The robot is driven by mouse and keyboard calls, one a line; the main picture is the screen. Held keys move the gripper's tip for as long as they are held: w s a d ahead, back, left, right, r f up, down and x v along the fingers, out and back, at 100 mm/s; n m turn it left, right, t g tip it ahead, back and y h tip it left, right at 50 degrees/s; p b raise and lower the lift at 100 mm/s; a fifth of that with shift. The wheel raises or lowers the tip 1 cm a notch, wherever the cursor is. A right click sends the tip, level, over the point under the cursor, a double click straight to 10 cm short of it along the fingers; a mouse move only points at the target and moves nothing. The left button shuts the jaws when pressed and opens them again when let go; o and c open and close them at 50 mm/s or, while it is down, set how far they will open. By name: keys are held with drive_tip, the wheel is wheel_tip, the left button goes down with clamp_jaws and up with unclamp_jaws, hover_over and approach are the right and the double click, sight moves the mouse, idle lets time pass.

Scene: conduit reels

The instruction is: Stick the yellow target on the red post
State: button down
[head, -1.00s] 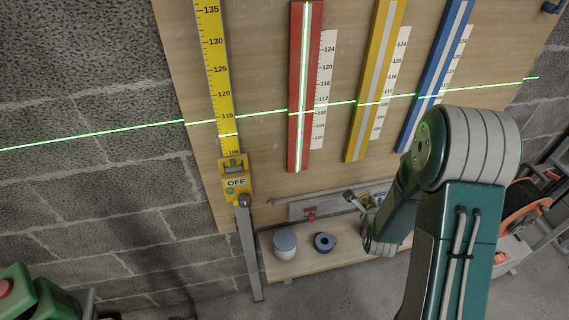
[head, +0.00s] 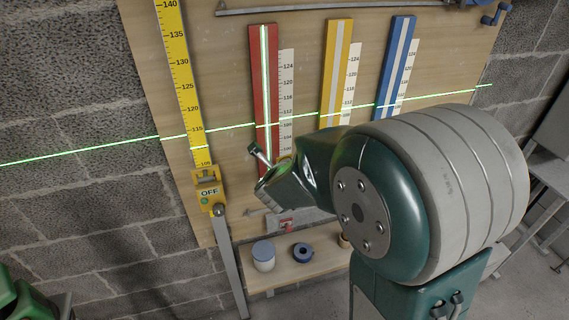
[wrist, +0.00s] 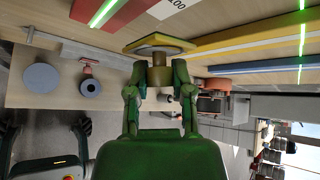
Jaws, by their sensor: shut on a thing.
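The red post (head: 264,90) stands on the wooden board, left of the yellow and blue posts, with a vertical green light line down its pale middle strip. In the wrist view it (wrist: 118,14) is at the top left. My gripper (wrist: 160,78) is shut on the yellow target (wrist: 160,43), gripping its brownish stem with the flat plate facing the board. The plate is close to the board, between the red and yellow posts in the wrist view; I cannot tell whether it touches. In the head view my arm partly hides the gripper and the red post's lower end.
A green laser line crosses the board and all three posts. The yellow post (head: 336,70) and blue post (head: 396,65) stand to the right. A yellow staff (head: 178,75) with an OFF box (head: 208,193) is at left. A shelf (head: 285,272) below holds a lidded tub (head: 263,257) and a blue roll (head: 302,252).

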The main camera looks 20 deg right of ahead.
drive_tip(key=s+a+r+m+g+h, duration=0.15)
drive_tip(key=s+a+r, duration=0.25)
drive_tip(key=s+r, duration=0.45)
drive_tip(key=shift+m+t, duration=0.25)
drive_tip(key=shift+w+d+r, duration=0.1)
drive_tip(key=shift+w+d, duration=0.05)
drive_tip(key=shift+w, duration=2.8)
drive_tip(key=shift+w+d+r, duration=0.1)
drive_tip(key=shift+w, duration=2.8)
drive_tip(key=shift+w, duration=0.5)
drive_tip(key=shift+c, duration=2.1)
unclamp_jaws()
